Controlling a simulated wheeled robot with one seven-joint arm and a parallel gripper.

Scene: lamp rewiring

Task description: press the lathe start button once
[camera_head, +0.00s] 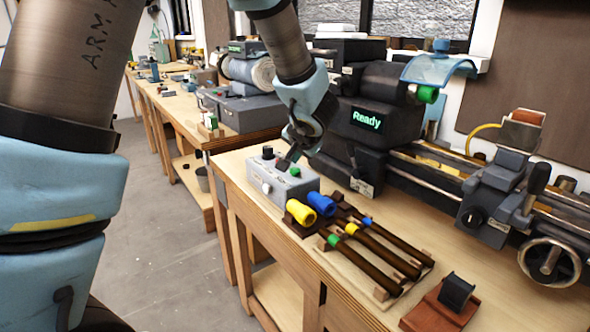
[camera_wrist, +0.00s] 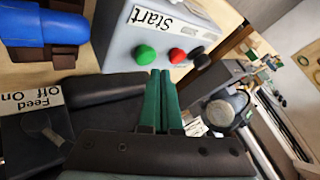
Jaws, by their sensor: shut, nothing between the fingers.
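The control box (camera_head: 283,184) is a grey box on the near left part of the lathe bench. In the wrist view the box (camera_wrist: 122,42) has a "Start" label (camera_wrist: 158,18), a green button (camera_wrist: 145,54), a red button (camera_wrist: 177,55) and a black knob (camera_wrist: 201,61). The green button (camera_head: 294,171) also shows in the head view. My gripper (camera_wrist: 161,73) has its green fingers together and empty. The tips are close to the box's button face, between the green and red buttons in the wrist view. I cannot tell whether they touch anything.
The lathe (camera_head: 370,135) stands behind the box with a display (camera_head: 367,120) reading "Ready". Blue (camera_head: 321,204) and yellow (camera_head: 300,212) handled parts and several dark rods lie right of the box. A "Feed Off On" label (camera_wrist: 37,112) is beside my gripper.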

